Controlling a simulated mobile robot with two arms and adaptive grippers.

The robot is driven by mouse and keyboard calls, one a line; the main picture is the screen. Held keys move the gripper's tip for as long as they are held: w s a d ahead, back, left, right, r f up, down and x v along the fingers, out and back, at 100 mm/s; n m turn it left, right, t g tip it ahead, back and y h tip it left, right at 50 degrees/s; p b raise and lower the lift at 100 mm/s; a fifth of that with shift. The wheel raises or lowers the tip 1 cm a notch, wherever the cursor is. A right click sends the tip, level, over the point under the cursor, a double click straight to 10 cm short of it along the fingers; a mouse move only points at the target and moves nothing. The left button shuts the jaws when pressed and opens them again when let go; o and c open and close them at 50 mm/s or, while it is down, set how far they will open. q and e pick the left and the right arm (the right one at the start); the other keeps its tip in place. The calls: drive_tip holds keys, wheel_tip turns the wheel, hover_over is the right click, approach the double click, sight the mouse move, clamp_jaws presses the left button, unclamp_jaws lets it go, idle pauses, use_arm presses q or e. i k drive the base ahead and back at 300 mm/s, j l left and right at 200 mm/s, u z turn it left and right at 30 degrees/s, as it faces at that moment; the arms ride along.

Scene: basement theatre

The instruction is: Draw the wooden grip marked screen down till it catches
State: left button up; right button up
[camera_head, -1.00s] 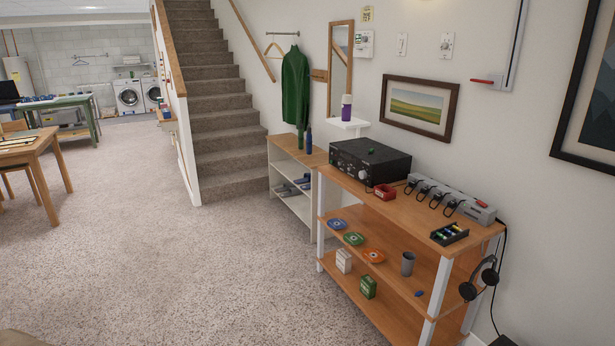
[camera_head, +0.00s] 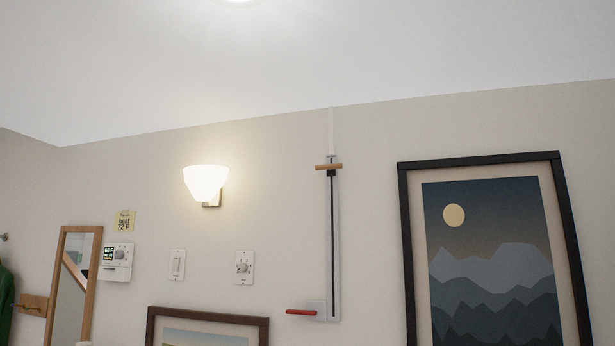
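A wooden grip (camera_head: 328,167) sits crosswise near the top of a narrow upright grey rail (camera_head: 335,250) on the wall. A dark slot runs down the rail below the grip. A pale strip (camera_head: 331,130) runs from the rail's top toward the ceiling. At the rail's bottom a red handle (camera_head: 301,312) sticks out to the left from a small grey plate (camera_head: 317,308). No screen and no marking on the grip can be made out. Neither of my grippers is in view.
A lit wall lamp (camera_head: 206,182) is left of the rail. A framed mountain picture (camera_head: 495,270) hangs to its right. A light switch (camera_head: 178,264), a dial plate (camera_head: 244,267), a thermostat (camera_head: 116,262) and a mirror (camera_head: 75,285) are further left. The wall around the grip is clear.

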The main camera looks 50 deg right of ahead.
sight(331, 168)
drive_tip(key=i+z, duration=0.5)
drive_tip(key=i+j+z, duration=0.15)
drive_tip(key=i+z, duration=0.2)
drive_tip(key=z, duration=0.15)
